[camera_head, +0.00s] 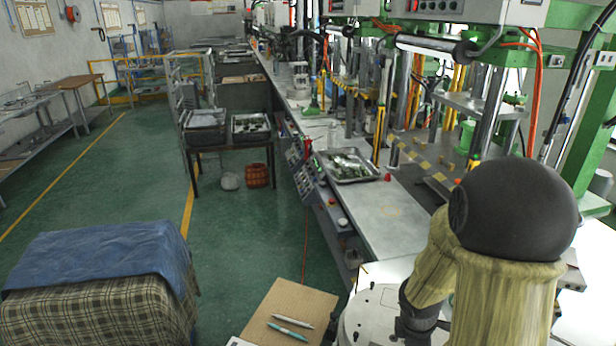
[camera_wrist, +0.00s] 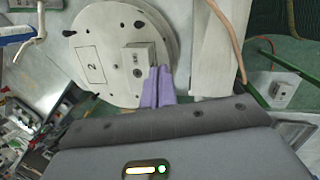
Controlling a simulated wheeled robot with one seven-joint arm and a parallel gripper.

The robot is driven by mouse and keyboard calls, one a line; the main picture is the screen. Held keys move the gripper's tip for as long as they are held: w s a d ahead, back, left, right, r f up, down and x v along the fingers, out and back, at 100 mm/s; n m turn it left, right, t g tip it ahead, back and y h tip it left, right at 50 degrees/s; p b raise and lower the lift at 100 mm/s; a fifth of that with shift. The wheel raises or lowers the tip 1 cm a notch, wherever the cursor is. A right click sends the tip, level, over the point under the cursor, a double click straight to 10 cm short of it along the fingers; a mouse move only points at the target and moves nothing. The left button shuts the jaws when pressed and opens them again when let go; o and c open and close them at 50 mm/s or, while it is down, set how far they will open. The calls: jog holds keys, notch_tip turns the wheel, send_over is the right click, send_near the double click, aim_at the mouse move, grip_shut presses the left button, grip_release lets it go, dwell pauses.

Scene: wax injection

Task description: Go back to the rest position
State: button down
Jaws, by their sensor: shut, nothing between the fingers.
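My gripper (camera_wrist: 157,88) shows in the wrist view as two purple fingers pressed together, with nothing between them. The fingers overlap the lower edge of a round pale plate (camera_wrist: 103,58) marked "2" in that view. A small grey block (camera_wrist: 139,58) sits on the plate just above the fingertips. I cannot tell whether the fingers touch the plate or block. In the head view my arm, in a beige sleeve with a black joint, fills the lower right, and my fingertips cannot be made out. The round plate also shows there (camera_head: 362,322), partly hidden by my arm.
A long metal bench (camera_head: 385,212) with a parts tray (camera_head: 374,179) and green-framed presses (camera_head: 585,120) runs along the right. A cloth-covered chair (camera_head: 95,285) stands at lower left. A brown board with pens (camera_head: 285,302) lies at the front. Green floor is free between.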

jog(key=s+a+r+m+y+b, duration=0.1)
jog(key=s+a+m+b, duration=0.1)
jog(key=a+m, duration=0.2)
jog(key=s+a+r+m+t+y+b, duration=0.1)
jog(key=a+m, duration=0.4)
jog(key=m, duration=0.5)
jog(key=shift+s+r+m+b, duration=0.4)
jog(key=shift+s+r, duration=0.15)
jog(key=shift+s, duration=0.65)
jog(key=shift+d, duration=0.1)
